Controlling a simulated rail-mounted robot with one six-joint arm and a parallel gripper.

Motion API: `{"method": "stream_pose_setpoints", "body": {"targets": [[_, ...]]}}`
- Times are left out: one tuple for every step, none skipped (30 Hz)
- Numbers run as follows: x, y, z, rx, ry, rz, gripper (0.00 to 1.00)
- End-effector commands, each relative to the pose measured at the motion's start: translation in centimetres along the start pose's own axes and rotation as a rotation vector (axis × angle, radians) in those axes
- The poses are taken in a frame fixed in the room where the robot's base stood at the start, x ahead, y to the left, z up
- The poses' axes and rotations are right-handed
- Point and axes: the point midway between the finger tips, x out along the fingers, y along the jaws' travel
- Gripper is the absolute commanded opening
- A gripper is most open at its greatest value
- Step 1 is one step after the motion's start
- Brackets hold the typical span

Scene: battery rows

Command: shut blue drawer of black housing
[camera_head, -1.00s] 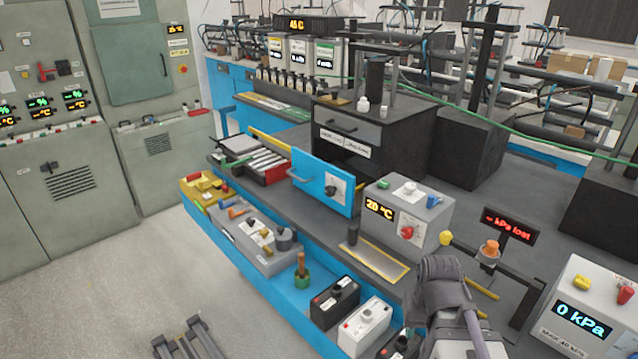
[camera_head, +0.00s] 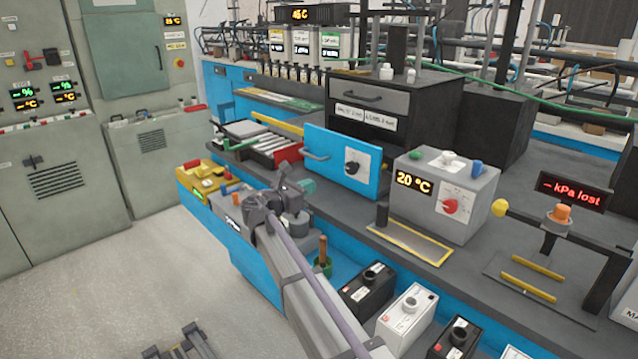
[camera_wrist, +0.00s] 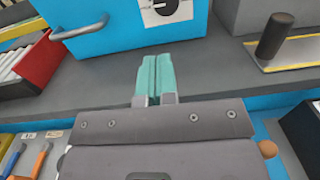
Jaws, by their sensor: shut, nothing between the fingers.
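The black housing (camera_head: 440,100) stands on the dark bench with a grey upper drawer front and labels. The blue drawer (camera_head: 332,150) is pulled out toward me, its front showing a handle at the left and a white plate with a black knob. The blue drawer front (camera_wrist: 120,22) fills the top of the wrist view. My gripper (camera_wrist: 155,65), with teal fingers, is shut and empty. It is in front of and below the drawer front, apart from it, near the bench edge.
A grey 20 °C box (camera_head: 445,195) stands right of the drawer. A red-ended tray (camera_head: 285,152) with light cells lies to its left. A lower blue shelf (camera_head: 255,270) holds black and white batteries (camera_head: 405,318). A dark post (camera_wrist: 275,38) stands on a yellow-edged plate.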

Motion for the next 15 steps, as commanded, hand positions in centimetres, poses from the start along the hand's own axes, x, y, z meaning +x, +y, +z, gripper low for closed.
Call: {"method": "stream_pose_setpoints", "body": {"targets": [[0.7, 0.0, 0.0, 0.001, 0.001, -0.002, 0.00], [1.2, 0.0, 0.0, 0.001, 0.001, -0.003, 0.00], [1.9, 0.0, 0.0, 0.001, 0.001, -0.003, 0.00], [2.6, 0.0, 0.0, 0.001, 0.001, -0.003, 0.00], [3.2, 0.0, 0.0, 0.002, 0.001, -0.004, 0.00], [4.1, 0.0, 0.0, 0.002, 0.001, -0.004, 0.00], [4.8, 0.0, 0.0, 0.002, 0.002, -0.004, 0.00], [5.5, 0.0, 0.0, 0.002, 0.002, -0.004, 0.00], [6.3, 0.0, 0.0, 0.002, 0.002, -0.004, 0.00], [7.0, 0.0, 0.0, 0.002, 0.002, -0.004, 0.00], [7.7, 0.0, 0.0, 0.002, 0.002, -0.004, 0.00], [8.6, 0.0, 0.0, 0.002, 0.002, -0.004, 0.00], [9.2, 0.0, 0.0, 0.002, 0.002, -0.004, 0.00], [9.8, 0.0, 0.0, 0.003, 0.002, -0.004, 0.00], [10.6, 0.0, -0.1, 0.003, 0.002, -0.004, 0.00]]}}
